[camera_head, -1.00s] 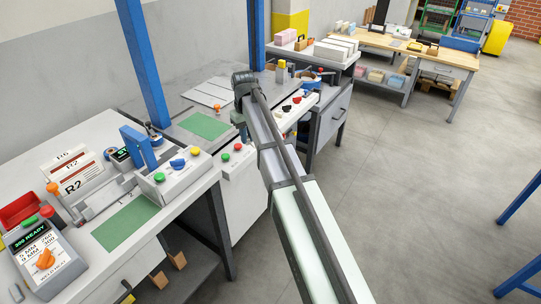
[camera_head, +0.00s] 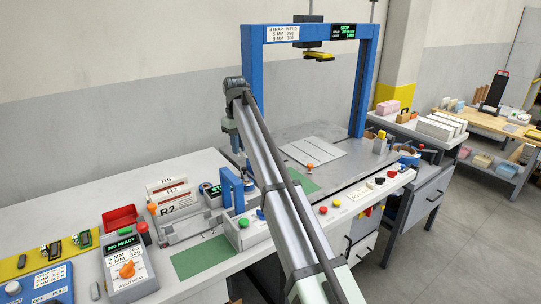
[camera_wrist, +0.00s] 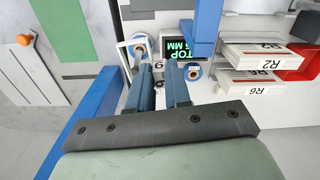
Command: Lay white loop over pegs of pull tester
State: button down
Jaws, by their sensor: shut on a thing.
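My gripper (camera_head: 236,150) hangs above the white bench, near the small blue upright machine. In the wrist view my gripper (camera_wrist: 158,68) has its two blue-grey fingers close together. A thin white band, apparently the white loop (camera_wrist: 119,50), shows as a squared outline by the left fingertip. A spool is seen through or beside it; I cannot tell the depth. The spot between the fingertips is too small to read. In the head view the loop cannot be made out.
A blue press frame (camera_head: 248,60) stands behind. A grey box marked READY (camera_head: 128,268), a red tray (camera_head: 121,217) and R2/R6 cards (camera_head: 172,196) stand on the bench. A yellow board (camera_head: 22,265) lies at the left. The green mat (camera_head: 200,258) is bare.

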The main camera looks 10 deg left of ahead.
jog(key=s+a+r+n, duration=0.1)
jog(key=s+a+n, duration=0.1)
jog(key=s+a, duration=0.5)
jog(key=s+a+r+n, duration=0.1)
jog(key=s+a+n, duration=0.15)
jog(key=a, duration=0.85)
jog(key=s+a+f+n, duration=0.3)
jog(key=s+a, duration=1)
jog(key=s, duration=0.2)
jog(key=s+a+f+n, duration=0.2)
jog(key=s+a+n, duration=0.1)
jog(key=s, duration=1.1)
jog(key=s+a+f+n, duration=0.2)
jog(key=s+a, duration=0.3)
jog(key=s, duration=1)
jog(key=s+a+f+n, duration=0.3)
jog(key=s+a+f, duration=0.1)
jog(key=s, duration=1.1)
jog(key=shift+s+n, duration=0.2)
jog(key=shift+n, duration=0.15)
jog(key=shift+f, duration=0.15)
jog(key=shift+f, duration=2.55)
jog(key=shift+f, duration=1.15)
